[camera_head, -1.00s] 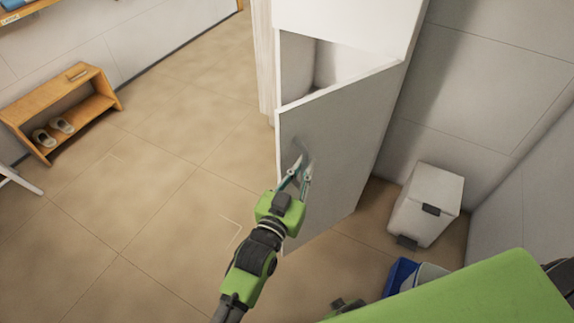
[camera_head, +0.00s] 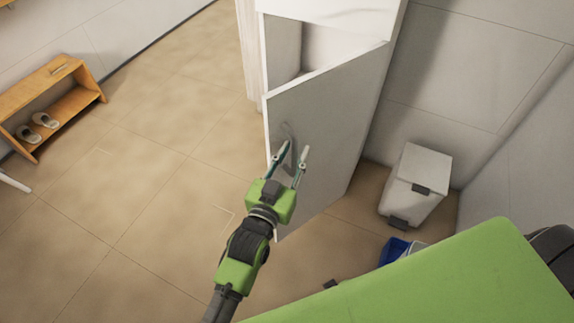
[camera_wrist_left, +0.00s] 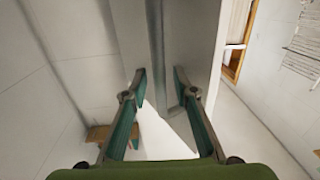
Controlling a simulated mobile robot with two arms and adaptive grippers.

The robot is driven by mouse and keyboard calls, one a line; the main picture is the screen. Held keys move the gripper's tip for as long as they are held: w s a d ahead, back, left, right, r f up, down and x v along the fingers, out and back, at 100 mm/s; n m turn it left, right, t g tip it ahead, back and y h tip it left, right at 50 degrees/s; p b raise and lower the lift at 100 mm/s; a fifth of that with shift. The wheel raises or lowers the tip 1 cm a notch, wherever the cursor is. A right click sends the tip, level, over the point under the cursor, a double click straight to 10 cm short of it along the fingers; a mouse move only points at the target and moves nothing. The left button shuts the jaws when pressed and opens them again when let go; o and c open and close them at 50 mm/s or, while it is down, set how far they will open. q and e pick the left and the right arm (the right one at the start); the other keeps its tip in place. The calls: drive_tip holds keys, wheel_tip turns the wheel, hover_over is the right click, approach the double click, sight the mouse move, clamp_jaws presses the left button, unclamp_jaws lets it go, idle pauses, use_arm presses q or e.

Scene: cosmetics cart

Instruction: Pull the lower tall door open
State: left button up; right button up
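The lower tall door (camera_head: 325,130) is a grey-white panel on the white cabinet (camera_head: 285,45). It stands ajar, swung out from the cabinet, with the opening showing above its slanted top edge. A small grey handle-like shape or shadow (camera_head: 287,131) shows on its face, partly hidden by a finger. My left gripper (camera_head: 297,147) is in front of the door face, its two fingers spread apart with nothing seen between them. In the left wrist view the gripper (camera_wrist_left: 160,75) is also open before pale upright panels; contact cannot be told. My right gripper is not seen.
A white pedal bin (camera_head: 415,185) stands right of the door by the wall. A blue container (camera_head: 393,250) is partly hidden below it. A wooden shoe bench (camera_head: 50,100) stands at the left. The tiled floor between bench and door is clear.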

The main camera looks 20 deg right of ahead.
use_arm(q)
drive_tip(key=v, duration=1.1)
drive_tip(key=shift+s, duration=0.2)
drive_tip(key=shift+a, duration=0.1)
